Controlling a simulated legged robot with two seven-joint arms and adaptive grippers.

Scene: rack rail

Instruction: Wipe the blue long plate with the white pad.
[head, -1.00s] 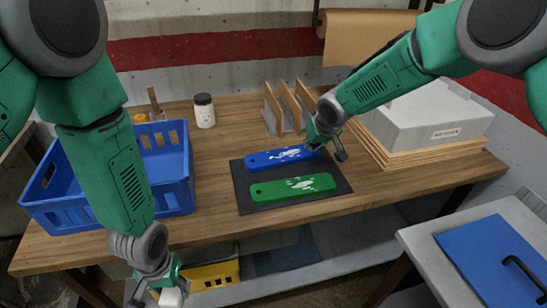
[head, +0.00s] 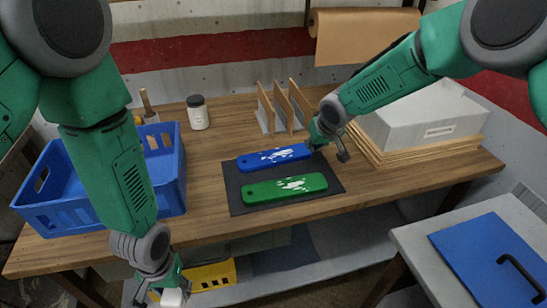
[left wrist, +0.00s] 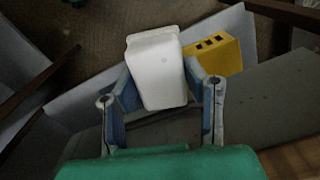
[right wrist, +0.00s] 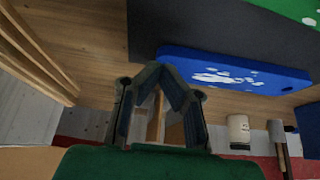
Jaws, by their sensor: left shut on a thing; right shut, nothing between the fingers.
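The blue long plate (head: 258,158) lies on a dark mat (head: 234,196), with white smudges on its right half. It also shows in the right wrist view (right wrist: 185,64). My right gripper (head: 318,148) is shut and empty at the plate's right end; I cannot tell whether it touches the plate. The right wrist view shows its fingertips (right wrist: 158,72) together beside the plate's end. My left gripper (left wrist: 160,85) is shut on the white pad (left wrist: 156,70). In the head view the pad (head: 173,298) is at the bottom edge, in front of the table and well apart from the plate.
A green long plate (head: 260,192) with white smudges lies in front of the blue one. A blue crate (head: 60,215) stands left, a jar (head: 198,113) and wooden rack (head: 285,108) behind, a grey box (head: 425,125) on boards right. A yellow bin (head: 212,275) is below.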

